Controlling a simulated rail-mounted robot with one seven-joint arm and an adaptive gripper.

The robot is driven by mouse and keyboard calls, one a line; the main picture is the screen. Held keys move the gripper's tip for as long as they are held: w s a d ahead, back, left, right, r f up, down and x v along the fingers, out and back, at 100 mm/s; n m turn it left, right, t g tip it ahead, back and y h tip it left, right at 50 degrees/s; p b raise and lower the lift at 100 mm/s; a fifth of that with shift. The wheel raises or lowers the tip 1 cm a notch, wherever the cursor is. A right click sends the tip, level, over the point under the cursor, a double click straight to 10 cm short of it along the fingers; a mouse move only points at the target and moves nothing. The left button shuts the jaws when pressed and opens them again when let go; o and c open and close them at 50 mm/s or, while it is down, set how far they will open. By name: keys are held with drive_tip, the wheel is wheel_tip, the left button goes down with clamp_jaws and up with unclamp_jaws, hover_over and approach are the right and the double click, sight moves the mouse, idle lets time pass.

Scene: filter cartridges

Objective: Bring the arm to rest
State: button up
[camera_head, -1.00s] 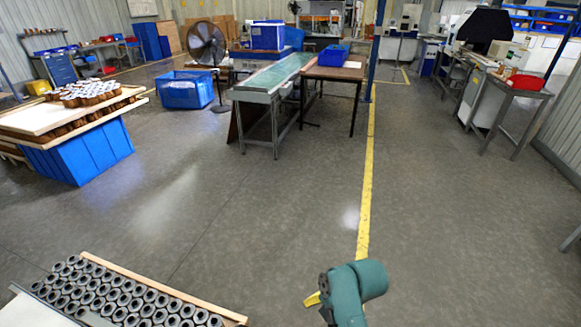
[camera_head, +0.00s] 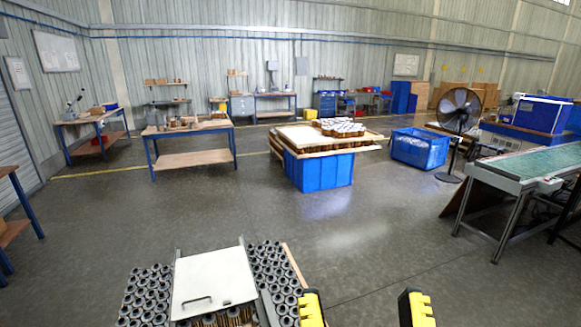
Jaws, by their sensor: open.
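My gripper (camera_head: 364,308) shows at the bottom edge, right of the middle. Its two yellow fingers stand wide apart, with only bare grey floor seen between them. The arm behind the fingers is out of the frame. The left finger is close to the right edge of the cartridge rack in the picture; I cannot tell if they touch. Grey ring-topped cartridges (camera_head: 147,294) stand in rows at the bottom left, on both sides of a white panel (camera_head: 212,277) with a dark handle. Some brown cartridges show at the panel's near edge, cut off by the frame.
A blue crate (camera_head: 319,171) bears boards and a cluster of cartridges (camera_head: 338,127). A wooden workbench (camera_head: 188,128) stands to its left. A blue bin (camera_head: 419,149), a fan (camera_head: 459,110) and a green-topped conveyor (camera_head: 530,163) stand at the right. The floor in the middle is clear.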

wheel_tip(320, 180, up, 31)
drive_tip(key=p, duration=2.7)
